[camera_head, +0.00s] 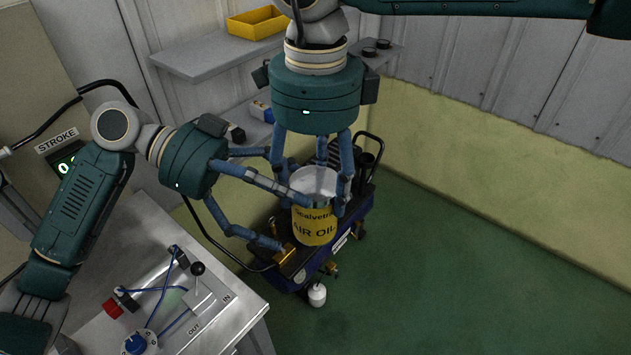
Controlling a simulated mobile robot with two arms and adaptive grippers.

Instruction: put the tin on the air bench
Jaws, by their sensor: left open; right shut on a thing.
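The tin (316,228) is yellow with dark "AIR OIL" lettering and a pale grey top. It appears upright in front of the dark blue compressor; I cannot tell whether it touches it. My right gripper (318,190) comes down from above and is shut on the tin's upper part. My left gripper (293,222) reaches in from the left and is open, with its fingers at the tin's left side; contact is unclear. The air bench (232,318) is the grey metal table at the lower left, with tubes, a red part, a blue knob and a black-knobbed lever.
The compressor (348,228) stands on the green floor (450,270) behind the tin. A yellow bin (257,22) sits on a grey wall shelf (200,60). A STROKE display (64,168) is at the left. The floor to the right is clear.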

